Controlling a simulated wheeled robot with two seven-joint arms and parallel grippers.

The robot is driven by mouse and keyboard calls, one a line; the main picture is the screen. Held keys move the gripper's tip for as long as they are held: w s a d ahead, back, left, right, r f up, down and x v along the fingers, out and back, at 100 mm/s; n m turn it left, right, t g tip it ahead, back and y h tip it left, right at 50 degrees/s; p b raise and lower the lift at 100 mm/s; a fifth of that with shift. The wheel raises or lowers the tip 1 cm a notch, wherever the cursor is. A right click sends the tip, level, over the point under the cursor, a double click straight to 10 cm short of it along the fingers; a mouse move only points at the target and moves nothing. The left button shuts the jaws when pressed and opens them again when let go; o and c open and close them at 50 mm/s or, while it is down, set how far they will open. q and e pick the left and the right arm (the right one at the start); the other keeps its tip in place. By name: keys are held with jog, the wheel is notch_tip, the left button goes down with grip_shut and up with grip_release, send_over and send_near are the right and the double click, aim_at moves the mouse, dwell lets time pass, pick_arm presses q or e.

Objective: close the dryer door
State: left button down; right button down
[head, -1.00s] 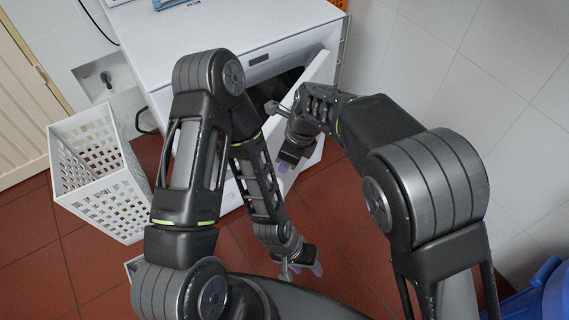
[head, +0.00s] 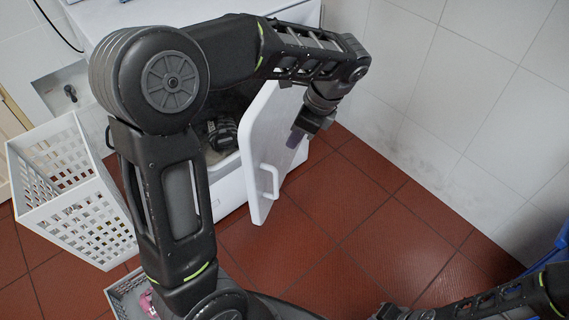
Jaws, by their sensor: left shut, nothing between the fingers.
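The white dryer (head: 228,192) stands at the back, mostly hidden behind my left arm. Its white door (head: 262,130) is open and juts out towards me, with a white handle (head: 269,181) on its right face. The dark opening shows in part to the left of the door. My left gripper (head: 294,139) points down just right of the door's handle face, above the handle, shut and empty. I cannot tell whether it touches the door. My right gripper (head: 386,313) is at the bottom edge, right of centre, partly cut off, well away from the door.
A white perforated basket (head: 75,195) stands on the left. A smaller grey basket (head: 124,293) with something pink is at the bottom left. The tiled wall (head: 450,110) bounds the right. Red floor (head: 350,220) in front of the door is clear. A blue object (head: 562,240) is at the right edge.

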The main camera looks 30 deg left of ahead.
pick_arm(q)
jog(key=shift+a+r, duration=0.3)
jog(key=shift+r, duration=0.25)
jog(key=b, duration=0.1)
send_over(263, 152)
jog(key=s+d, duration=0.3)
jog(key=s, duration=0.1)
notch_tip(263, 152, down, 9)
jog(key=shift+d+f, duration=0.1)
jog(key=shift+f, duration=0.1)
